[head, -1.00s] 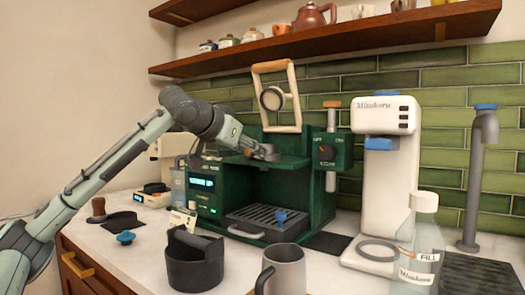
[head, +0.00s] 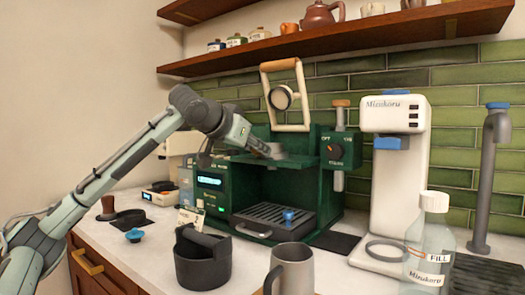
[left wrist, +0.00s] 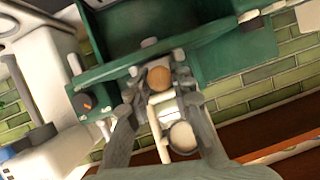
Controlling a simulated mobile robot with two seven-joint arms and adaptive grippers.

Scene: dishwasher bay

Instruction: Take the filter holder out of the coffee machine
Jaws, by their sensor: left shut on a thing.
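The dark green coffee machine (head: 215,205) stands on the counter, its cream lever frame (head: 303,90) raised above it. My left gripper (head: 266,149) is at the top front of the machine, by the shelf under the raised lever. It is shut on the filter holder (head: 277,150), a small grey piece that is mostly hidden by the fingers in the head view. The left wrist view shows a round brown part (left wrist: 160,77) between the fingers, with green machine body close around. I cannot tell whether the holder is clear of its seat. My right gripper is not in view.
A white machine (head: 400,150) and a clear bottle (head: 428,235) stand to the right. A black bin (head: 203,262) and a grey mug (head: 291,268) stand in front. A wooden shelf (head: 370,35) with cups hangs above. Small counter space shows at the front left.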

